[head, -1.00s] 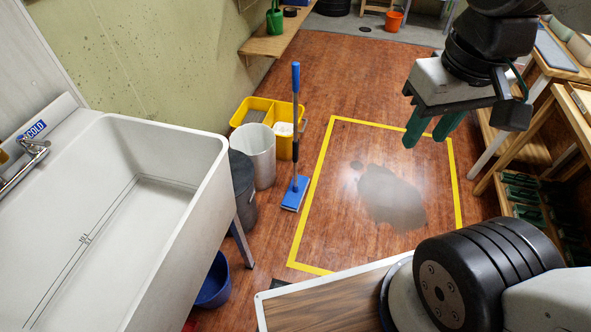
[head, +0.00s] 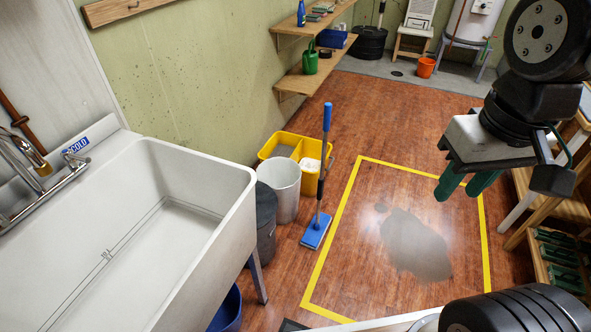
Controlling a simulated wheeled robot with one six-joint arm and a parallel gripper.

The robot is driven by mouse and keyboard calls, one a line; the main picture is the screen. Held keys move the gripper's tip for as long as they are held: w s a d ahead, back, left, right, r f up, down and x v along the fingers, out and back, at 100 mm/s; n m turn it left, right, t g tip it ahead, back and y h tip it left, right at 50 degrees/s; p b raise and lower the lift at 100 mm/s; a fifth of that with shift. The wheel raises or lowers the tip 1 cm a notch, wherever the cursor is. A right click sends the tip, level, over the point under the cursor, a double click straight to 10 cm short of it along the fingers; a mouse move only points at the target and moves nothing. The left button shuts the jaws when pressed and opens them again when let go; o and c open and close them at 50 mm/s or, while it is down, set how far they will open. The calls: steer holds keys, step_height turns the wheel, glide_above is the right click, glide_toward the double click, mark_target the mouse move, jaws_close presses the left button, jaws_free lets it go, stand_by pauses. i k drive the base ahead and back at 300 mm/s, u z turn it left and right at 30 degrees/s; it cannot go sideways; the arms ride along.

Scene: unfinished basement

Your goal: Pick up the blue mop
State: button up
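The blue mop (head: 323,158) stands nearly upright on the wooden floor in the head view, with a blue grip at the top, a dark shaft and a flat blue head (head: 316,231) on the floor. It stands just right of a yellow mop bucket (head: 283,140). My gripper (head: 464,184) hangs at the right, with two green fingers apart and nothing seen between them. It is well to the right of the mop and apart from it.
A white sink (head: 160,235) fills the left. A white bin (head: 281,187) and a grey bin (head: 265,225) stand beside it. Yellow tape (head: 334,226) frames a dark wet patch (head: 415,246) on open floor. Wooden shelving (head: 545,205) stands at the right.

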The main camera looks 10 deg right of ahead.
mark_target(312, 239)
steer(key=z, duration=1.2)
steer(key=i, duration=1.75)
steer(key=u, duration=2)
